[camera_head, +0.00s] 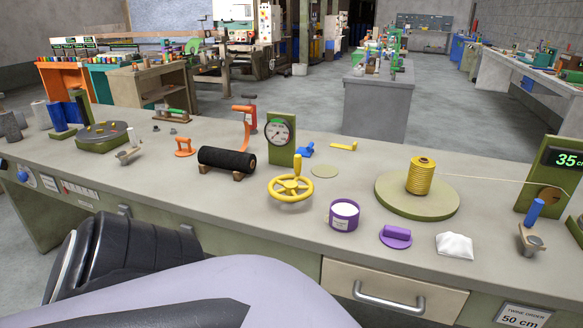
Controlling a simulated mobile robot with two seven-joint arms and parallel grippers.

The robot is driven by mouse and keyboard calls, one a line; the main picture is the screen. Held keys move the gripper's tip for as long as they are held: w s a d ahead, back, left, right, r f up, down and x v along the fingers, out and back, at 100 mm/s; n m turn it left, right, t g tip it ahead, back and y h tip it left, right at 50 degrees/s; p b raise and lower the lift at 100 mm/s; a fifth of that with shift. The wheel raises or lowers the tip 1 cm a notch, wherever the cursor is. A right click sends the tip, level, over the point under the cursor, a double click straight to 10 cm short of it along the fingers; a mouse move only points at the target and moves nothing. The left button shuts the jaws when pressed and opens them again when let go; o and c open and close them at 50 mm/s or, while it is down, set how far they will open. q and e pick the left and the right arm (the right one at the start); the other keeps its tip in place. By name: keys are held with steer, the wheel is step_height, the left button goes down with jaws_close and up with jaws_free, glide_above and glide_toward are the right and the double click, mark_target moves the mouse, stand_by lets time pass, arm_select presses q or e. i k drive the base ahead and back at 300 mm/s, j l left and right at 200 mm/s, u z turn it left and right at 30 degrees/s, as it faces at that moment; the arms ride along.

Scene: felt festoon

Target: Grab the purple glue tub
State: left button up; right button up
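The purple glue tub (352,221) stands upright on the workbench, a little right of the picture's middle. Its top is open and shows white contents, and a pale label is on its front. A purple disc with a handle on top, perhaps its lid (396,238), lies on the bench to its right, apart from it. Neither of my grippers shows. Pale and black parts, which look like my own arm, cover the lower left and hide part of the bench front.
A yellow handwheel (290,190) stands left of the tub, with a dial gauge (280,133) behind. A yellow twine spool (420,176) sits on a green round base (390,193) to the right. Bare bench lies before the tub.

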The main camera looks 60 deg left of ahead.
mark_target(344, 213)
steer(key=u, duration=1.65)
